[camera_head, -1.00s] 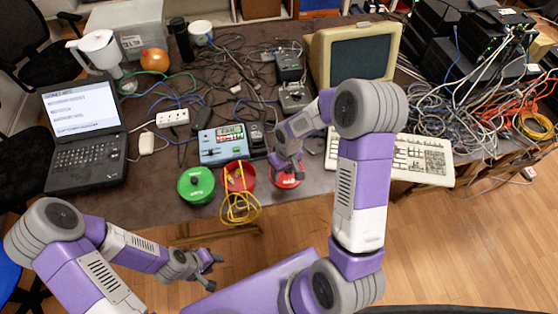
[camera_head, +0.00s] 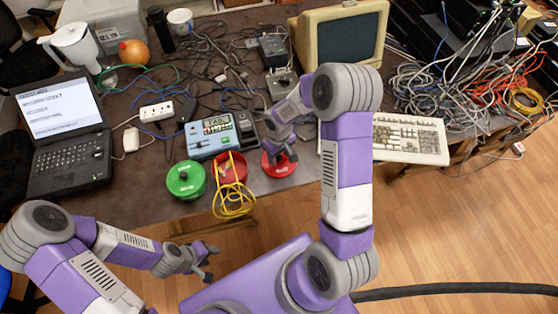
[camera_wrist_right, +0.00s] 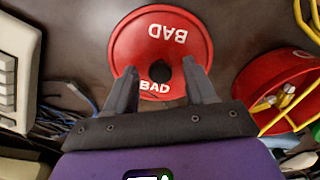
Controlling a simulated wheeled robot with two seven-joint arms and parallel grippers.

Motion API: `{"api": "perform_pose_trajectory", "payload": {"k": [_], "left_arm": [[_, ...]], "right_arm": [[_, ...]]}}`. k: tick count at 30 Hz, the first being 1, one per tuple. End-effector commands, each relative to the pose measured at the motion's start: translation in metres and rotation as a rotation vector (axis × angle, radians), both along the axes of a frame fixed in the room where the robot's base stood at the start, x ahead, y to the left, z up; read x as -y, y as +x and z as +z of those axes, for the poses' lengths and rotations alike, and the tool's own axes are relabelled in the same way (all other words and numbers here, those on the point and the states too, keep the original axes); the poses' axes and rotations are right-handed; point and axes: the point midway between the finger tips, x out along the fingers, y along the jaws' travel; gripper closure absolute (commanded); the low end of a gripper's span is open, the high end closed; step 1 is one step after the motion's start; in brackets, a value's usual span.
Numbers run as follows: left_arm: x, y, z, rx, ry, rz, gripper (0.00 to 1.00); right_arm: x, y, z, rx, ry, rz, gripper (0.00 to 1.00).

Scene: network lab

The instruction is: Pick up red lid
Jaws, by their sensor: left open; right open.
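The red lid (camera_head: 277,168) lies flat on the dark table near its front edge, partly hidden by my right gripper in the head view. In the right wrist view the red lid (camera_wrist_right: 177,38) shows "BAD" lettering and a dark knob in its middle. My right gripper (camera_head: 290,155) is above the lid. Its open fingers (camera_wrist_right: 158,76) straddle the near part of the lid, around the knob; whether they touch it I cannot tell. My left gripper (camera_head: 210,263) is open and empty, in front of the table, over the floor.
A red container (camera_head: 229,166) with yellow cable stands left of the lid, also in the right wrist view (camera_wrist_right: 252,75). A meter (camera_head: 210,136), keyboard (camera_head: 420,142) and laptop (camera_head: 67,150) are around.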

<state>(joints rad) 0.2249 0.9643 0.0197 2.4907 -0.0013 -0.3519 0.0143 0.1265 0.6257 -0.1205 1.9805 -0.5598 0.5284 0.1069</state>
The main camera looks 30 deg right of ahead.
Motion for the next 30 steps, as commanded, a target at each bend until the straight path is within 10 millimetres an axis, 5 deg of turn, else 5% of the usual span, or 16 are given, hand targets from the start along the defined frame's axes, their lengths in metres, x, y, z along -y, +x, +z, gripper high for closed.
{"api": "perform_pose_trajectory", "payload": {"k": [2,12,22,30], "left_arm": [[0.0,0.0,0.0,0.0,0.0,0.0,0.55],[0.0,0.0,0.0,0.0,0.0,0.0,0.55],[0.0,0.0,0.002,0.0,0.0,0.0,0.55],[0.0,0.0,0.015,0.0,0.0,0.0,0.55]], "right_arm": [[0.0,0.0,0.001,0.0,0.0,0.0,0.46],[0.0,0.0,0.001,0.0,0.0,0.0,0.98],[0.0,0.0,0.007,0.002,0.0,-0.001,1.0],[0.0,0.001,0.058,0.005,0.001,0.0,1.0]]}}
